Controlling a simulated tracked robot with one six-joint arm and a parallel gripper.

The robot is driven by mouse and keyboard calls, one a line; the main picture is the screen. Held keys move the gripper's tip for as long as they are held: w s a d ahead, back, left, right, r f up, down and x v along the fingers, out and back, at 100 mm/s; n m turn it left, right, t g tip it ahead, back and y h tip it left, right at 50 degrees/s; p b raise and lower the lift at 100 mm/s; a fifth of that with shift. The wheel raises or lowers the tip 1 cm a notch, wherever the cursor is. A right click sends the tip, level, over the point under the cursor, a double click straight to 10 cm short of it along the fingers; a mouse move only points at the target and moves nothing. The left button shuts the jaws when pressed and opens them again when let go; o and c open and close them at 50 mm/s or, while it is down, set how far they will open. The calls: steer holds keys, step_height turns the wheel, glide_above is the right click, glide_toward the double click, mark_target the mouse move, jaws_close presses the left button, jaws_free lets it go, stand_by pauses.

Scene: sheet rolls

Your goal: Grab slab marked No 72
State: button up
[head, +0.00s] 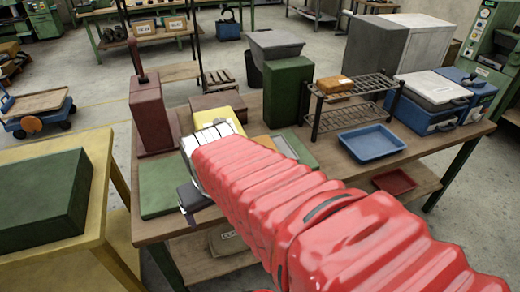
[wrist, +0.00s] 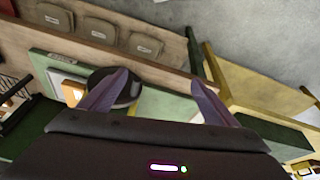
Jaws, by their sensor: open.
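No marking reading No 72 is legible in either view, so I cannot tell which slab bears it. In the head view a flat green slab (head: 160,188) lies at the left front of the wooden workbench (head: 185,221). My red-sleeved arm reaches over the bench beside it and hides much of the bench's middle. In the wrist view my gripper (wrist: 160,77) is open, its two dark fingers apart with nothing held between them. A green surface (wrist: 165,103) and a dark round object (wrist: 128,90) show beyond the fingers. A small pale label (wrist: 62,57) is unreadable.
A dark red block (head: 152,118) with an upright stem, a green box (head: 287,90), a wire rack (head: 350,100) with an orange-brown packet (head: 334,84) and a blue tray (head: 372,142) crowd the bench. A yellow table (head: 99,150) stands left. Sacks (wrist: 92,27) lie on the lower shelf.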

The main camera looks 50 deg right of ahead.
steer(key=shift+o, duration=0.5)
steer(key=s+d+f+m+h, duration=0.1)
steer(key=d+f, duration=0.2)
steer(key=d, duration=0.4)
steer(key=s+d+f+m+g, duration=0.1)
steer(key=d+f, duration=0.2)
steer(key=d, duration=0.4)
steer(key=shift+d+f+m+h, duration=0.2)
steer(key=shift+f+m+h, duration=0.1)
steer(key=shift+m+h, duration=0.1)
steer(key=d+f+t+h, duration=0.1)
steer(key=d+f, duration=0.1)
steer(key=d, duration=0.4)
steer(key=d+f+t+h, duration=0.1)
steer(key=d+f, duration=0.2)
steer(key=d, duration=0.3)
steer(key=d+f+t+h, duration=0.1)
steer(key=d+f, duration=0.2)
steer(key=d, duration=0.3)
steer(key=shift+s+d+m+t, duration=0.2)
steer(key=shift+s+m+t, duration=0.1)
steer(key=shift+s+m, duration=0.1)
steer(key=w+a+r+n+t, duration=0.1)
steer(key=w+r+t, duration=0.4)
steer(key=w+r, duration=0.1)
steer(key=shift+w, duration=0.8)
